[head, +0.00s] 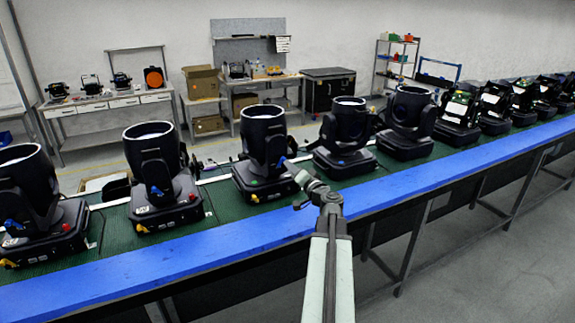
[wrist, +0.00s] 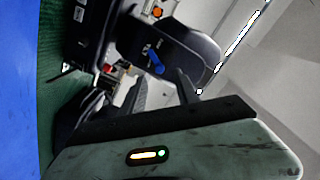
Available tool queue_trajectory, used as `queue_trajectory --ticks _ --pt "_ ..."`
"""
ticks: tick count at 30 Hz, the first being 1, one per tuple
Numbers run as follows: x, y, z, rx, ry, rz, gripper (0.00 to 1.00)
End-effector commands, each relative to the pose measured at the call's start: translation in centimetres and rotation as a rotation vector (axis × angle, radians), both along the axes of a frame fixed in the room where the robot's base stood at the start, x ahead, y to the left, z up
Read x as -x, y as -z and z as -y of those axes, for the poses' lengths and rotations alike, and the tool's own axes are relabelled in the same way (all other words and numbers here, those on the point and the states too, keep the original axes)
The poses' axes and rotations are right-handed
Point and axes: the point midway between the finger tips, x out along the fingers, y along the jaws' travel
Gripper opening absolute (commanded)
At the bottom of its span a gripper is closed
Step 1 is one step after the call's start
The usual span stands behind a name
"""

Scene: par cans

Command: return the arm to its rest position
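My arm (head: 331,260) reaches up from the bottom of the head view. My gripper (head: 288,164) is at its end, bent to the upper left, above the conveyor's near side. In the head view it overlaps the base of a black moving-head light (head: 264,140). In the wrist view my gripper (wrist: 161,77) shows two dark fingers apart, with a black light fixture (wrist: 185,45) with a blue knob beyond them. I see nothing held between the fingers. Whether a finger touches the fixture is unclear.
Several black lights stand in a row on the green conveyor (head: 222,203). A blue rail (head: 225,247) runs along its near edge, below my gripper. Workbenches (head: 105,103) and a black case (head: 328,90) stand behind. Grey floor (head: 480,265) at the right front is clear.

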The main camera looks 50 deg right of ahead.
Motion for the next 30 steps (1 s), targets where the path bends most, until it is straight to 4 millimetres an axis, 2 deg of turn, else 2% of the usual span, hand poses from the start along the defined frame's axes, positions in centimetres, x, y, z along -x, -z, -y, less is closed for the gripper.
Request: queue_trajectory --ticks 1,5,17,20,23,26,27,29,30 --pt "1.0 0.0 -0.5 0.0 0.001 0.0 0.37" --pt "1.7 0.0 -0.8 0.0 -0.001 0.001 0.37" --pt "1.6 0.0 -0.6 0.0 0.0 0.0 0.37" --pt "0.2 0.0 -2.0 0.0 -0.027 0.0 0.37" --pt "-3.9 0.0 -6.3 0.0 -0.103 0.0 0.37" --pt "-9.2 0.0 -13.2 0.001 -0.218 0.0 0.37" --pt "-11.1 0.2 -16.2 0.009 -0.265 -0.011 0.37" --pt "-13.6 0.7 -20.9 0.033 -0.337 -0.037 0.37" --pt "-15.0 1.2 -24.1 0.055 -0.389 -0.06 0.37"
